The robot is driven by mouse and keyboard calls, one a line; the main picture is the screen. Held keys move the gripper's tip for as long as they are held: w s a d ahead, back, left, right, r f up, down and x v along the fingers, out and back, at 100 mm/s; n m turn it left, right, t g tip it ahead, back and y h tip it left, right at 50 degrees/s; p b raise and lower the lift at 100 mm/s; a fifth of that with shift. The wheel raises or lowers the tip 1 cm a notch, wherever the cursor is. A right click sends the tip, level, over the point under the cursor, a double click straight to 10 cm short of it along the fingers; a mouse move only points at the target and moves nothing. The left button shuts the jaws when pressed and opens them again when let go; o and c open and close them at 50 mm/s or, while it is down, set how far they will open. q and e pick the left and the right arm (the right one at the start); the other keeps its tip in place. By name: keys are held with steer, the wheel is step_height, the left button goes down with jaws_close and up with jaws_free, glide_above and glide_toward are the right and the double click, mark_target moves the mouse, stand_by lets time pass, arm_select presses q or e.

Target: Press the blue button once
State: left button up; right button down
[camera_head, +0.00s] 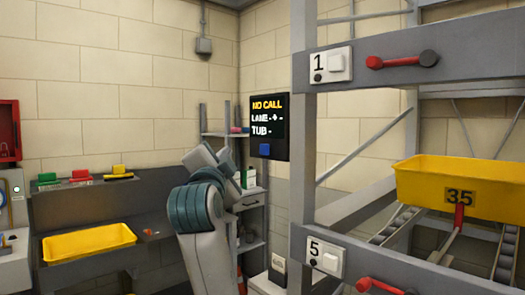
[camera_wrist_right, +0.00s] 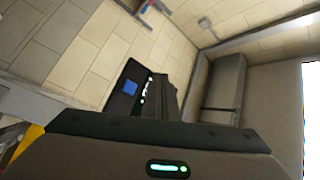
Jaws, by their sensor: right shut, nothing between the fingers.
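In the right wrist view the blue button (camera_wrist_right: 129,87) shows on the dark panel, left of my fingers. My right gripper (camera_head: 230,160) is left of the panel in the head view, partly hidden by its own wrist. In the wrist view my right gripper (camera_wrist_right: 172,98) is shut and empty, overlapping the panel's right part. I see no contact with the button. My left gripper is in neither view.
A grey rack (camera_head: 303,190) stands right of the panel, with red handles and a yellow tub (camera_head: 450,182) marked 35. A bench (camera_head: 110,205) at left holds another yellow tub (camera_head: 88,243) and coloured buttons. Small shelves (camera_head: 252,200) stand behind my arm.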

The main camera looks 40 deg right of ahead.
steer(key=d, duration=0.8)
steer(key=shift+w+d, duration=0.25)
steer(key=shift+w, duration=0.1)
steer(key=shift+d, duration=0.15)
stand_by(1.9)
steer(key=shift+d, duration=0.25)
steer(key=shift+w+d, duration=0.1)
steer(key=shift+d, duration=0.4)
stand_by(1.0)
steer(key=shift+a, duration=0.9)
steer(key=shift+s+a, duration=0.15)
steer(key=shift+a, duration=1.15)
steer(key=shift+s+a, duration=0.15)
steer(key=shift+a, duration=1.1)
